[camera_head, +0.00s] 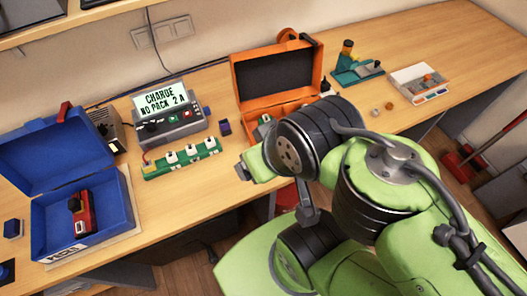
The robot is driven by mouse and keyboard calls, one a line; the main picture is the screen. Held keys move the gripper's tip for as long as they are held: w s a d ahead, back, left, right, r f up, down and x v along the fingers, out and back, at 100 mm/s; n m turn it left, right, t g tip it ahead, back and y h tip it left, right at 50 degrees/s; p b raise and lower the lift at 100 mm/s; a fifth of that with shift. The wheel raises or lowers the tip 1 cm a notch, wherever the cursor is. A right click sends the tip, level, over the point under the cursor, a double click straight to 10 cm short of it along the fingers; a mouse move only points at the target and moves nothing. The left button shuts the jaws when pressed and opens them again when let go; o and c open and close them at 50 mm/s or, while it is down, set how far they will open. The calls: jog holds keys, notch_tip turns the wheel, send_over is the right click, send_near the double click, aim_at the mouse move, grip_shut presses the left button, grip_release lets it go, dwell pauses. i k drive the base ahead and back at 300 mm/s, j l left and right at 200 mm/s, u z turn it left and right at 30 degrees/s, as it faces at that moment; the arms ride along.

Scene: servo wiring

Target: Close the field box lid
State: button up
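The field box (82,218) is a blue case at the left of the bench, with a white label on its front that is hard to read. Its blue lid (50,156) stands open, tilted back behind the box. A red and black tool (82,212) lies inside the box. My arm fills the lower right and middle of the picture, well to the right of the box. I cannot make out my gripper's fingers, which are not visible among the arm's links.
A charger (168,118) with a lit display and a green strip of sockets (182,158) stand right of the box. An open orange case (277,75) is partly behind my arm. A teal stand (356,72) and a white tray (420,84) are farther right. Bare bench lies in front of the strip.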

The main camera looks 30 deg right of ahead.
aim_at(262, 77)
jog(key=l+u, duration=0.3)
jog(key=l, duration=0.35)
jog(key=k+l+u, duration=0.15)
jog(key=l+u, duration=0.2)
jog(key=l, duration=0.25)
